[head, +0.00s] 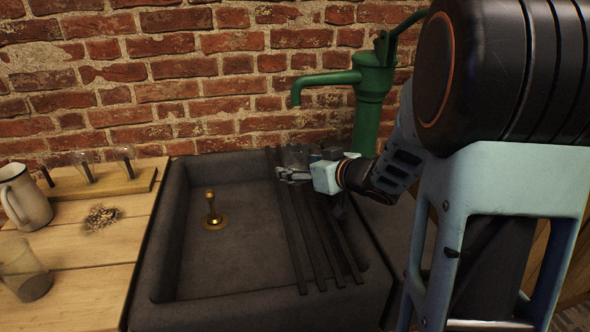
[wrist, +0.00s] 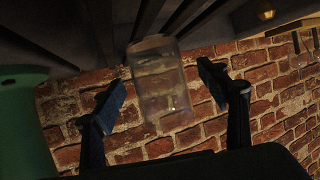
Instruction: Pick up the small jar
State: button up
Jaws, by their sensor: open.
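A small clear glass jar (head: 297,155) stands on the dark slats at the back of the sink, partly hidden by my gripper (head: 284,174). In the wrist view the jar (wrist: 157,88) shows upside down, between and beyond the two fingers. My gripper (wrist: 162,80) is open, with one finger on each side of the jar in the picture. A gap shows between the jar and each finger. I cannot tell how far the fingertips reach along it.
Slats (head: 318,235) lie across the right part of the dark sink (head: 195,270). A green pump (head: 370,95) rises close behind my gripper. A brass piece (head: 213,212) stands in the basin. A mug (head: 24,195) and a wooden board (head: 100,184) with bulbs are at left.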

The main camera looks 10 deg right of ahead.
jog(key=x, duration=0.2)
jog(key=shift+w+a+f, duration=0.1)
jog(key=shift+w+f, duration=0.05)
jog(key=shift+w, duration=0.15)
jog(key=c, duration=1.6)
jog(key=shift+o, duration=0.2)
jog(key=shift+r, duration=0.35)
notch_tip(320, 180, up, 3)
jog(key=p, duration=0.3)
jog(key=shift+f, duration=0.15)
jog(key=shift+s+r+p, duration=0.15)
jog(key=shift+r+p, duration=0.2)
jog(key=s+d+r+p, duration=0.2)
jog(key=s+r+p, duration=0.3)
jog(key=r+p, duration=0.15)
jog(key=p, duration=0.5)
send_near(303, 152)
jog(key=shift+s+a+r, duration=0.15)
jog(key=shift+s+r, duration=0.1)
jog(key=shift+r, duration=0.4)
jog(key=shift+s+a+r, duration=0.15)
jog(key=shift+s+r, duration=0.1)
jog(key=shift+r, duration=0.4)
jog(key=shift+s+a+r, duration=0.2)
jog(key=shift+s+r, duration=0.05)
jog(key=shift+r, duration=0.4)
